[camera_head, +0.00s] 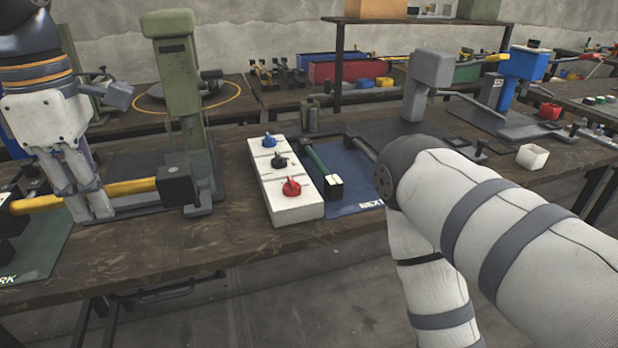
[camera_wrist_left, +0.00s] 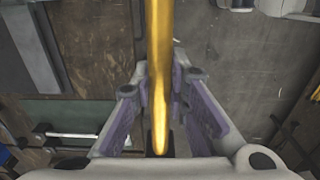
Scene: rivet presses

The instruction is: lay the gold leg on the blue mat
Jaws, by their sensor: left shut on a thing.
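The gold leg (camera_head: 128,188) is a long yellow bar with a black block at its end, lying level across the front left of the bench. My left gripper (camera_head: 90,208) comes down from above and is shut on the leg. In the left wrist view the gold leg (camera_wrist_left: 160,75) runs between the two fingers (camera_wrist_left: 160,112). The blue mat (camera_head: 350,164) lies to the right, behind and beside a white switch box. A dark green leg (camera_head: 323,170) with a black end block lies on the mat. My right arm covers the mat's right side, and its gripper is hidden.
The white box (camera_head: 291,206) with blue, black and red knobs stands between gripper and blue mat. A green press (camera_head: 180,90) rises behind the gold leg. A green mat (camera_head: 40,243) lies at front left. A grey press (camera_head: 421,85) stands farther right.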

